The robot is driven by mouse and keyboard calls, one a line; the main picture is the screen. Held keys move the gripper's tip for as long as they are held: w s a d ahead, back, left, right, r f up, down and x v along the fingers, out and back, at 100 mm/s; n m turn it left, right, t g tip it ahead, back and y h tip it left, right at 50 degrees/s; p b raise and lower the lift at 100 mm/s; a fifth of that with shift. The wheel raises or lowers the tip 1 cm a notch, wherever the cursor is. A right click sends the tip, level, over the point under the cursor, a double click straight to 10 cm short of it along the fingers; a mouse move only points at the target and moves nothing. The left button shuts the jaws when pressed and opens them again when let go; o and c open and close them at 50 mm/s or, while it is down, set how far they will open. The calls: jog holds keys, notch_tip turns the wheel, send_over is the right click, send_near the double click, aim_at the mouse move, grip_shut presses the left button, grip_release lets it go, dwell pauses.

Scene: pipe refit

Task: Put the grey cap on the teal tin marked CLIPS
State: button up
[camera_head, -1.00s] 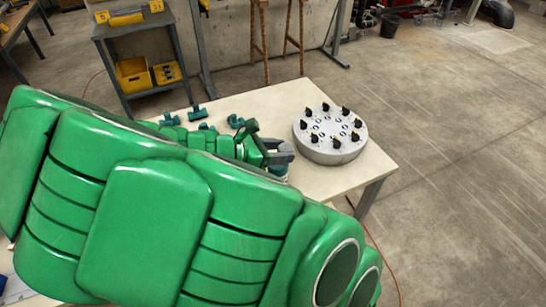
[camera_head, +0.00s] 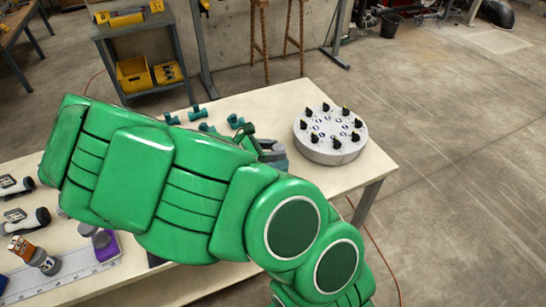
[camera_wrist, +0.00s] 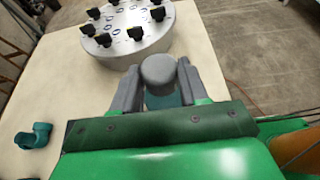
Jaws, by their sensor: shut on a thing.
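My gripper (camera_wrist: 158,67) is shut on the grey cap (camera_wrist: 158,74), a round piece between its two grey fingers in the wrist view. A teal surface (camera_wrist: 162,98) shows just below the cap between the fingers, consistent with the teal tin. I cannot tell whether the cap is seated on it or held just above. No CLIPS marking is readable. In the head view my gripper (camera_head: 270,150) is at the table's right part, left of the round grey disc, mostly hidden by my green arm.
The round grey disc with several black knobs (camera_head: 331,135) stands near the far right table corner. Teal pipe fittings (camera_head: 198,113) lie behind my arm. White-and-black cylinders (camera_head: 28,221) and a purple-marked part (camera_head: 104,245) lie at the left. Bare tabletop (camera_head: 280,98) shows behind my gripper.

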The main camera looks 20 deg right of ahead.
jog(key=shift+w+f, duration=0.1)
jog(key=shift+f, duration=1.5)
jog(key=shift+f, duration=0.15)
jog(key=o, duration=1)
jog(key=v, duration=1.2)
